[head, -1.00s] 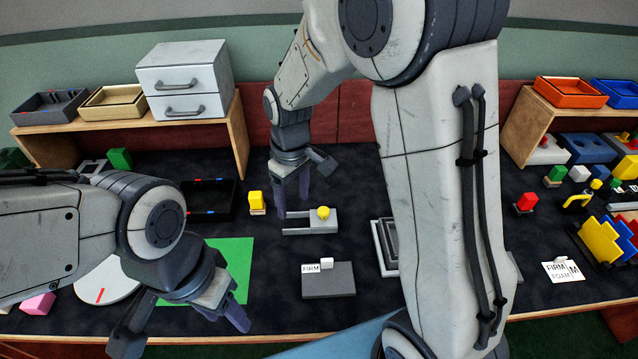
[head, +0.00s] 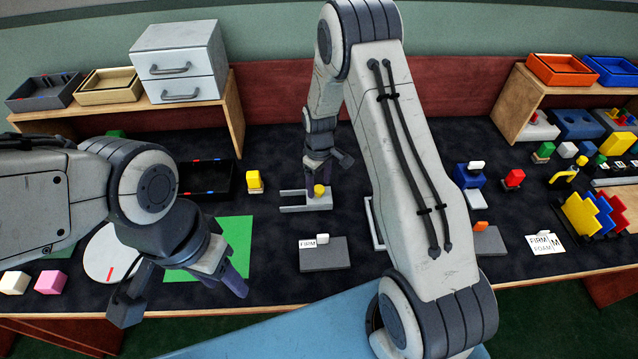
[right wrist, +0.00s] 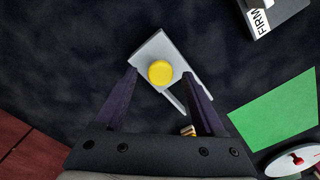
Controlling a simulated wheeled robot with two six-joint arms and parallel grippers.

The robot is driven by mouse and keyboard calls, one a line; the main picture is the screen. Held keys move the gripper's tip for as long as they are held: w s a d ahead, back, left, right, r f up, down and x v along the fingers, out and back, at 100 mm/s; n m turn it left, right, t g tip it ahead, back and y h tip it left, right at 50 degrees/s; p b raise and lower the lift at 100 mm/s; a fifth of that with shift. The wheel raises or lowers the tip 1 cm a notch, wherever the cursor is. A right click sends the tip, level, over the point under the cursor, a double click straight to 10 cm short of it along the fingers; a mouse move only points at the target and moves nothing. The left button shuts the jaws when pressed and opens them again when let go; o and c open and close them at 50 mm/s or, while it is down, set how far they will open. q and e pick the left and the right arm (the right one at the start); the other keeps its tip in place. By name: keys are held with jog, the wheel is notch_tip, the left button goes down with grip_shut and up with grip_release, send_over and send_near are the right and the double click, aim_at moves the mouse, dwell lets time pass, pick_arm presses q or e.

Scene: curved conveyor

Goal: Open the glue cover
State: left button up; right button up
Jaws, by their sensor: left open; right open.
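A light grey sliding cover with a round yellow knob (head: 319,190) sits on a grey frame (head: 291,207) at the middle of the table. I take it to be the glue cover; no glue shows. In the right wrist view, the cover plate (right wrist: 147,54) lies at a slant, with the knob (right wrist: 160,72) on it. My right gripper (head: 319,174) is open above the knob; in the wrist view its fingers (right wrist: 162,100) stand either side, apart from the knob.
A grey block labelled FIRM (head: 325,255) lies in front of the cover. A yellow block (head: 254,180) and a dark tray (head: 205,192) stand to its left. My right arm hides part of the table to its right. A wooden shelf (head: 236,115) stands at the back left.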

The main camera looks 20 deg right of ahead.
jog(key=shift+f, duration=0.45)
grip_shut()
dwell(1.1)
